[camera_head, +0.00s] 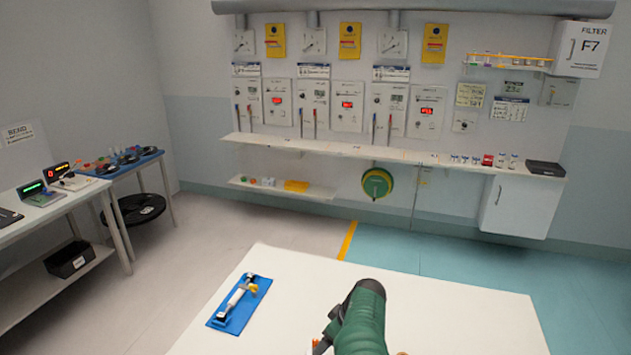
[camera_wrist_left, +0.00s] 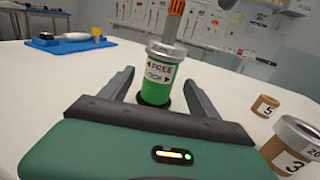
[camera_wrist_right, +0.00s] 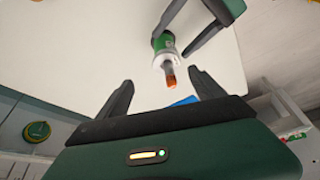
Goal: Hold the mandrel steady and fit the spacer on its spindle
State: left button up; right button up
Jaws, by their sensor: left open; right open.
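The mandrel (camera_wrist_left: 156,82) is an upright green cylinder on the table, labelled FREE and LOCK, with a grey spindle (camera_wrist_left: 171,28) and orange tip. My left gripper (camera_wrist_left: 158,78) is open, its fingers on either side of the mandrel; contact cannot be told. In the right wrist view the mandrel (camera_wrist_right: 163,43) is beyond my right gripper (camera_wrist_right: 160,77), which is open and empty, and the orange tip (camera_wrist_right: 171,82) points towards it. A grey metal ring (camera_wrist_left: 297,132) marked 20, perhaps the spacer, sits on a brown stand (camera_wrist_left: 290,158) marked 3.
A brown stand (camera_wrist_left: 265,106) marked 5 stands beside it, with no ring on it. A blue tray (camera_head: 240,304) with a white tool lies at the table's left. The white table (camera_head: 450,310) is otherwise largely clear. My green arm hides part of it in the head view.

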pick_arm(q)
jog(key=s, duration=0.6)
jog(key=shift+s+a+r, duration=0.1)
jog(key=shift+s+a, duration=0.05)
jog(key=shift+s, duration=0.15)
jog(key=w+r+m, duration=0.1)
jog(key=m, duration=0.1)
jog(key=w+r+m+g+h, duration=0.1)
jog(key=m, duration=0.1)
jog(key=w+r+m+g, duration=0.1)
jog(key=m, duration=0.1)
jog(key=shift+w+d+r+h, duration=0.2)
jog(key=shift+d+r+h, duration=0.05)
jog(key=shift+h, duration=0.05)
jog(key=s+a+r+m+g, duration=0.2)
jog(key=a+r+m+g, duration=0.35)
jog(key=m, duration=0.75)
jog(key=s+a+r+m+g+y, duration=0.1)
jog(key=s+a+r+m+g, duration=0.2)
jog(key=s+a+m, duration=0.2)
jog(key=s+a+r+m+g+y, duration=0.1)
jog(key=s+a+r+m+g, duration=0.2)
jog(key=s+a+m, duration=0.3)
jog(key=s+r+m, duration=0.1)
jog(key=s, duration=0.4)
jog(key=shift+s+a+m, duration=0.25)
jog(key=shift+s+m, duration=0.1)
jog(key=shift+m, duration=0.05)
jog(key=shift+w, duration=0.1)
